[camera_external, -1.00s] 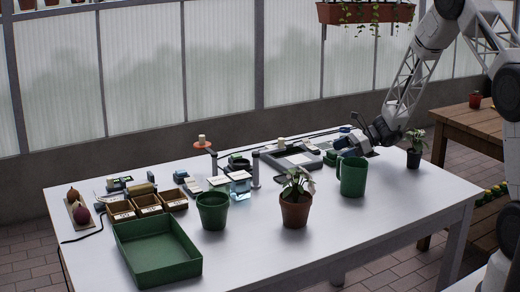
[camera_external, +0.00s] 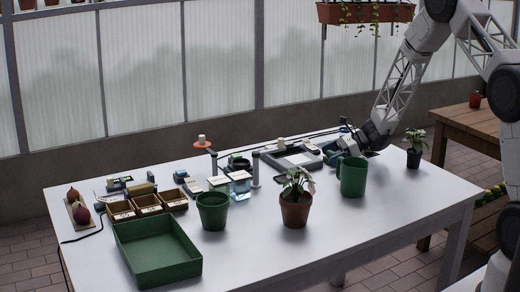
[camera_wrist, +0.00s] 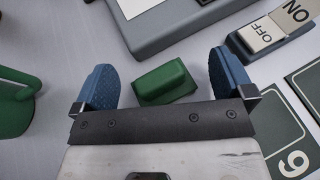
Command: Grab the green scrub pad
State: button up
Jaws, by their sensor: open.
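The green scrub pad (camera_wrist: 165,82) lies on the white table in the wrist view, a small green block between my two blue fingertips. My gripper (camera_wrist: 165,85) is open, with one finger to each side of the pad and a visible gap on both sides. In the external view my gripper (camera_external: 340,152) is low over the far right part of the table, behind the green pitcher. Whether the fingers touch the table is not clear. The near edge of the pad is close to the dark gripper bar.
A grey device (camera_wrist: 180,22) lies just beyond the pad. An ON/OFF switch block (camera_wrist: 268,35) and dark green number cards (camera_wrist: 288,145) lie right. The green pitcher (camera_external: 353,178) stands close by, its handle at left in the wrist view. A potted plant (camera_external: 295,205) stands nearer the front.

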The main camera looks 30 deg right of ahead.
aim_at(332, 152)
jog(key=c, duration=0.9)
jog(key=shift+c, duration=0.3)
jog(key=shift+r, duration=5)
